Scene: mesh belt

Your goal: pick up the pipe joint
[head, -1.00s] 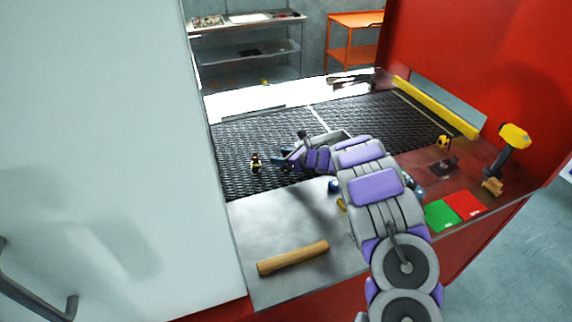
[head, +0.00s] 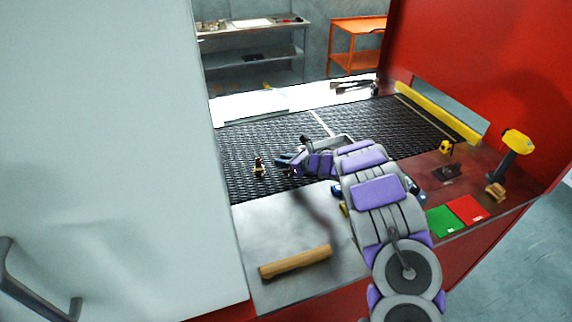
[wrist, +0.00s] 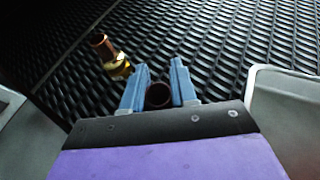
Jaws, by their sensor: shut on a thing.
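In the wrist view my gripper (wrist: 158,88) has its two blue fingers on either side of a dark round piece with a brownish rim and a hollow end, which I take as the pipe joint (wrist: 159,96). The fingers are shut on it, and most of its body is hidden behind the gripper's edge. In the head view my gripper (head: 284,162) is low over the black mesh belt (head: 240,185). The held piece cannot be made out there. I cannot tell whether it still touches the belt.
A brass and copper fitting (head: 259,166) stands on the belt just left of my gripper; it also shows in the wrist view (wrist: 112,57). A wooden bar (head: 295,262) lies on the grey plate in front. A yellow-headed post (head: 516,142) stands at right.

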